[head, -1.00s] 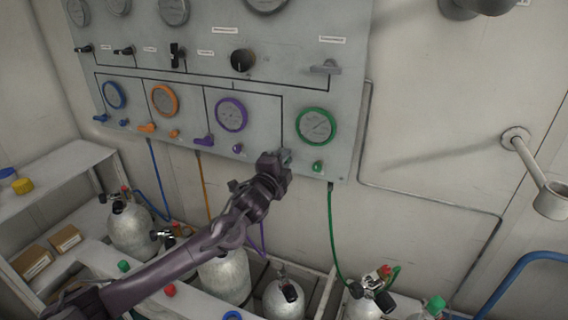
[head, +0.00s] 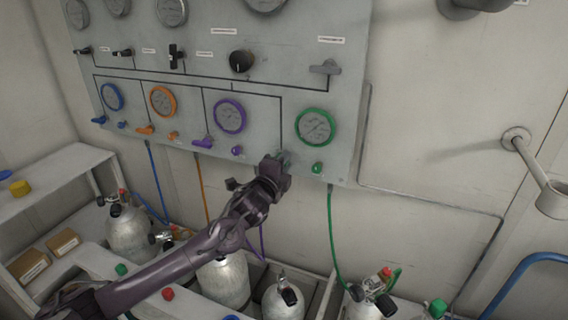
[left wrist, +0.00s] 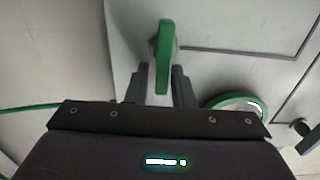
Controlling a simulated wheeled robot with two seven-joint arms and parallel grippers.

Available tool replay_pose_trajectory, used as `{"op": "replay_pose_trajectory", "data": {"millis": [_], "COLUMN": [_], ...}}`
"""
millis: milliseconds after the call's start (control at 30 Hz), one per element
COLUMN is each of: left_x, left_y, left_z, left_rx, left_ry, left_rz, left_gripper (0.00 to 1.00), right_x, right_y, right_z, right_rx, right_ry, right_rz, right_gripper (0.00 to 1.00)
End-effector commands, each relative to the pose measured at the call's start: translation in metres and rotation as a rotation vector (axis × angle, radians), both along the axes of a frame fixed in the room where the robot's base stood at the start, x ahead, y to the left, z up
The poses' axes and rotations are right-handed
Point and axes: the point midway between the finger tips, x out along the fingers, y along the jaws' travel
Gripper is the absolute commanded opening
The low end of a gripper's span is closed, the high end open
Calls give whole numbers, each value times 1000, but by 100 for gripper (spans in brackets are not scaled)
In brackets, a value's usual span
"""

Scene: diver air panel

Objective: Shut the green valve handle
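The green valve handle (left wrist: 164,58) shows in the left wrist view as an upright green lever on the grey panel. Its near end lies between the two dark fingers of my left gripper (left wrist: 161,84). The fingers are apart, and I cannot tell whether either touches the handle. In the head view my left gripper (head: 279,163) is at the panel's lower edge, below and left of the green-rimmed gauge (head: 316,126). It hides most of the handle there. My right gripper is not in view.
A small green knob (head: 317,168) sits right of the gripper, with a green hose (head: 332,230) hanging below. A purple lever (head: 202,143) and an orange lever (head: 145,130) are to the left. Gas cylinders (head: 283,302) stand below.

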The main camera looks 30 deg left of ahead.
Motion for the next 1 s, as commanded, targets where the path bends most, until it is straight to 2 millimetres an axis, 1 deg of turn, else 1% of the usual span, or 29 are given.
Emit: {"op": "replay_pose_trajectory", "data": {"millis": [33,67,100,333,433,567,800,900,1000], "left_x": [0,0,0,0,-5,-21,-60,-71,-76], "left_y": [0,0,0,0,0,-1,-3,-3,-4], "left_z": [0,0,0,1,-1,-3,-3,-2,-1], "left_rx": [-1,-1,-1,-2,-2,0,0,0,-1], "left_ry": [0,0,-1,-2,-1,0,0,1,-1], "left_rz": [0,0,1,1,1,-1,-1,0,1], "left_gripper": [28,32,33,33,33,33,33,33,33], "right_x": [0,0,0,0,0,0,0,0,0], "right_y": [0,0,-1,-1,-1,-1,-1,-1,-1], "right_z": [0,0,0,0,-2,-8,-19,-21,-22], "right_rx": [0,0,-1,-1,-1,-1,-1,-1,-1], "right_ry": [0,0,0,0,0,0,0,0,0], "right_rz": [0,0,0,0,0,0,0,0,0], "right_gripper": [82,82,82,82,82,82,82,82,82]}}
